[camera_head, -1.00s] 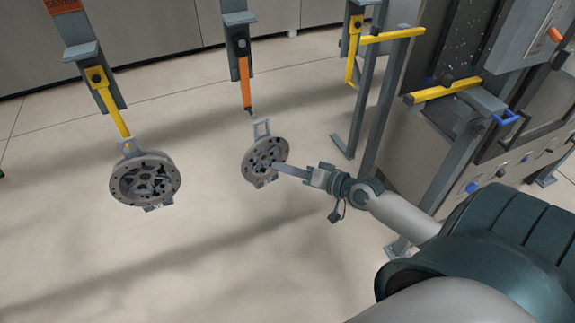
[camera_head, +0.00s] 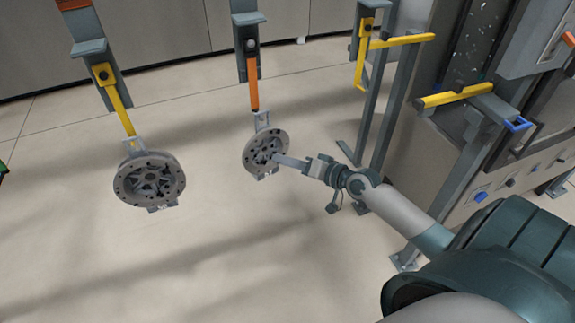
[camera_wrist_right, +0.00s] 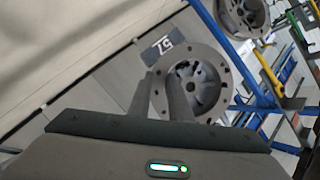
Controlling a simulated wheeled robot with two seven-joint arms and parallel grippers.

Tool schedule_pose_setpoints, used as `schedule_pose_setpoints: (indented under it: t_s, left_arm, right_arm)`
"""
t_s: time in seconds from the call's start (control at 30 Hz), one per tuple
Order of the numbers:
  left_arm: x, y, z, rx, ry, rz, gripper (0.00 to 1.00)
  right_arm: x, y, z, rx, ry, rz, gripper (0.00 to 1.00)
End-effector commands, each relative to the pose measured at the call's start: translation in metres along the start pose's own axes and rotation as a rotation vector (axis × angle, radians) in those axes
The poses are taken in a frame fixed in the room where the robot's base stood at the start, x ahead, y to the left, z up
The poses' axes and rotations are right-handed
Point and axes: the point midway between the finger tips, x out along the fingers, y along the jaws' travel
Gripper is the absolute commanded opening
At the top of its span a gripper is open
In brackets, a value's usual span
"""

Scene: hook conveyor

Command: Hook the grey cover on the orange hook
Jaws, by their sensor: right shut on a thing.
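The grey cover (camera_head: 265,152) is a round, perforated disc with a square loop (camera_head: 263,120) on top. My right gripper (camera_head: 283,160) is shut on it at its right side and holds it up, roughly upright. The orange hook (camera_head: 254,92) hangs from a grey hanger, and its lower end is at the cover's loop. I cannot tell whether the hook's tip passes through the loop or is only in front of or behind it. In the right wrist view the cover (camera_wrist_right: 205,92) shows just beyond the gripper fingers (camera_wrist_right: 166,88). My left gripper is not in view.
A second grey cover (camera_head: 150,181) hangs from a yellow hook (camera_head: 120,108) on the left. A grey stand with yellow bars (camera_head: 400,42) and a machine with a blue-ended bracket (camera_head: 517,124) stand on the right. The floor below the covers is clear.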

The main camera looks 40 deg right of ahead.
Motion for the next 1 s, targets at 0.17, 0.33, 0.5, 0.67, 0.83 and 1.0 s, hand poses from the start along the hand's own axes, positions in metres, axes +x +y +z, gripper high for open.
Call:
schedule_pose_setpoints:
  t_s: [0.17,0.33,0.5,0.67,0.83,1.0]
  left_arm:
    - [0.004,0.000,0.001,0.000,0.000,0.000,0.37]
    - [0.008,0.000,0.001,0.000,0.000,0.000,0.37]
    - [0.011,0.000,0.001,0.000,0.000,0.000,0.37]
    - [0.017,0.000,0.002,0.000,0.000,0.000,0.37]
    - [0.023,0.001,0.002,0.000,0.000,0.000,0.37]
    - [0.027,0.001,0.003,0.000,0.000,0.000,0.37]
  right_arm:
    - [0.008,0.002,-0.006,0.000,0.003,-0.002,0.00]
    - [0.014,0.004,-0.010,-0.001,0.004,-0.002,0.00]
    - [0.021,0.006,-0.014,0.000,0.003,-0.001,0.00]
    - [0.027,0.010,-0.015,-0.001,0.003,-0.001,0.00]
    - [0.033,0.015,-0.016,-0.001,0.002,-0.001,0.00]
    - [0.036,0.018,-0.015,-0.001,0.002,-0.001,0.00]
